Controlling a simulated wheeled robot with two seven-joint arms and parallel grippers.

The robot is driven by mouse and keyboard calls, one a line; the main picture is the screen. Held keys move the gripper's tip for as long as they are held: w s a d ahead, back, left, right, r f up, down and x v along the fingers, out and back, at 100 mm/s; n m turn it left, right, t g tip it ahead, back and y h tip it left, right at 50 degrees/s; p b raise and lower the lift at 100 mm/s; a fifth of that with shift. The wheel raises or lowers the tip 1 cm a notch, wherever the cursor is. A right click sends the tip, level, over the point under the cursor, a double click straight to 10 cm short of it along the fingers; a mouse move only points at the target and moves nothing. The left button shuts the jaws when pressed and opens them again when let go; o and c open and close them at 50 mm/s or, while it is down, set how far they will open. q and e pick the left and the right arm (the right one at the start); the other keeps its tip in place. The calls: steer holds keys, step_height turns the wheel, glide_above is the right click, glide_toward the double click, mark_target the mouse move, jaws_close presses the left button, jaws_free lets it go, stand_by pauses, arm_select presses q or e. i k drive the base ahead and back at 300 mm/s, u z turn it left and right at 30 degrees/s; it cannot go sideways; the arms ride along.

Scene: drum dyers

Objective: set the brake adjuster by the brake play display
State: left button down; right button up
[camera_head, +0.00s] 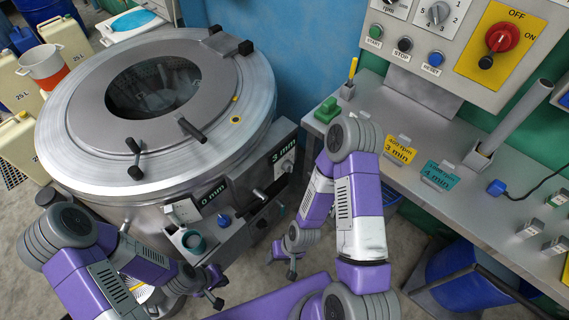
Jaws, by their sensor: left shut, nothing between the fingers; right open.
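The steel drum machine (60,140) stands at left, its round lid closed. On its front panel a dark label or display reads "0 mm" (212,193); another reads "3 mm" (283,151). I cannot tell which is the brake play display. Below them are a teal round knob (194,241) and a small blue knob (224,220); which part is the brake adjuster is unclear. My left gripper (217,292) is shut and empty, below the teal knob. My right gripper (290,268) is open and empty, low to the right of the panel, apart from it.
A dark lever (262,194) sticks out of the front panel. At right, a bench (400,115) carries a yellow "3 min" card (400,149) and a teal "4 min" card (440,175). A control box (440,50) with a red rotary switch is above. A blue bin (470,280) stands under the bench.

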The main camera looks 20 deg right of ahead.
mark_target(287, 166)
steer(key=u, duration=0.45)
steer(key=k, duration=2.25)
steer(key=z, duration=0.65)
steer(key=i, duration=1.65)
steer(key=u, duration=0.05)
